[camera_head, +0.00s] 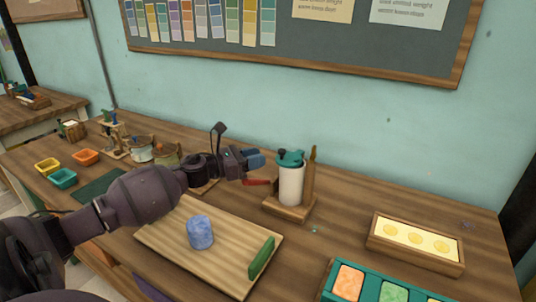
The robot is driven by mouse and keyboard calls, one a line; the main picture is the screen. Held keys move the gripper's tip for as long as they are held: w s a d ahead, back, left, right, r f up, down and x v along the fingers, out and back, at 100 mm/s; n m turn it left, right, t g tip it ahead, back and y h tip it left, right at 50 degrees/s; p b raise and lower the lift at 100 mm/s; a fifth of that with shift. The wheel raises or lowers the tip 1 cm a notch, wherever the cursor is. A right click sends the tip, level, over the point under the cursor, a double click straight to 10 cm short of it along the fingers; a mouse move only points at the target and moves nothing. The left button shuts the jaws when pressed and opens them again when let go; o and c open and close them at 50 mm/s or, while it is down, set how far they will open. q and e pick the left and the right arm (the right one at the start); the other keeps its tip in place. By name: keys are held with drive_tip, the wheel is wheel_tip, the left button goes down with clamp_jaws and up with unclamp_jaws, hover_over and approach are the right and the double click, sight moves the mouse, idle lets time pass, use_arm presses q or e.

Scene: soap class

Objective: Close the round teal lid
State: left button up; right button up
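A white cylindrical canister (291,186) stands upright on a small wooden stand (290,211) right of centre. Its round teal lid (291,158) is on top; at this size I cannot tell whether it sits flat or partly raised. My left gripper (260,171) is just left of the canister at about lid height. Its blue and red fingers are spread apart, with nothing visible between them. Its tips appear a little short of the canister. My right gripper is not in view.
A wooden tray (170,239) holds a blue soap cylinder (200,232) and a green bar (262,257) below my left arm. A soap box (416,244) and a teal mold (325,290) are at right. Small colored dishes (62,179) and jars (141,148) stand left. A wooden upright (311,172) adjoins the canister.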

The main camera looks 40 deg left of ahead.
use_arm(q)
drive_tip(key=shift+v, duration=1.3)
